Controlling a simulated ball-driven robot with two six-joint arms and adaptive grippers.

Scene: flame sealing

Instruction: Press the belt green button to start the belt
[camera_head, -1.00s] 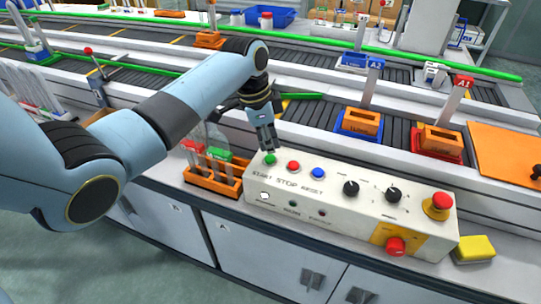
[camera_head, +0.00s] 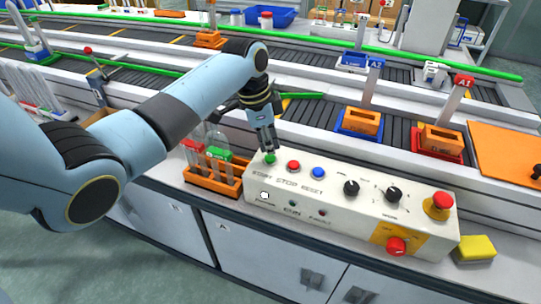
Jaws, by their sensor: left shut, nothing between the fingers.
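The control panel (camera_head: 345,223) is a long cream box on the near side of the bench. Its green START button (camera_head: 270,159) is at the upper left of its top face, beside the red STOP button (camera_head: 293,166) and the blue RESET button (camera_head: 318,172). My left gripper (camera_head: 270,152) is shut and empty, pointing down with its fingertips at the green button. I cannot tell whether they touch it or press it. The conveyor belt (camera_head: 315,113) runs behind the panel. My right gripper is not in view.
An orange rack (camera_head: 212,182) with tubes stands left of the panel. A large red knob (camera_head: 440,202) and another red knob (camera_head: 396,247) are on the panel's right. A yellow sponge (camera_head: 475,248) lies right of it. Orange blocks (camera_head: 361,122) in trays sit behind.

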